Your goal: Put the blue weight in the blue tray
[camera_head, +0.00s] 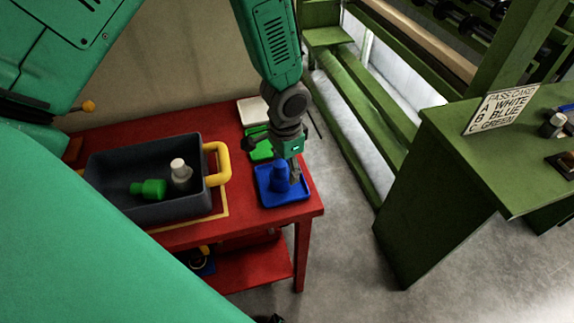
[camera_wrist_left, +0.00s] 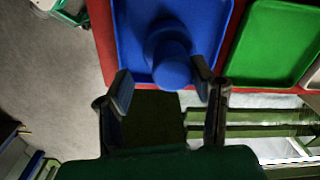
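The blue weight (camera_head: 279,177) stands upright in the blue tray (camera_head: 269,198) on the red table. In the left wrist view the blue weight (camera_wrist_left: 171,62) also shows, with its round knob toward the camera, over the blue tray (camera_wrist_left: 128,40). My left gripper (camera_head: 295,172) is low over the tray, just right of the weight in the head view. In the left wrist view my left gripper (camera_wrist_left: 162,84) has its fingers spread apart. One fingertip is close beside the weight; I cannot tell whether it touches. My right gripper is not in view.
A green tray (camera_head: 260,151) and a white tray (camera_head: 252,108) lie beyond the blue one. A dark bin (camera_head: 118,206) with a yellow handle holds a green weight (camera_head: 150,188) and a white weight (camera_head: 181,171). A green bench (camera_head: 440,150) with a sign stands at right.

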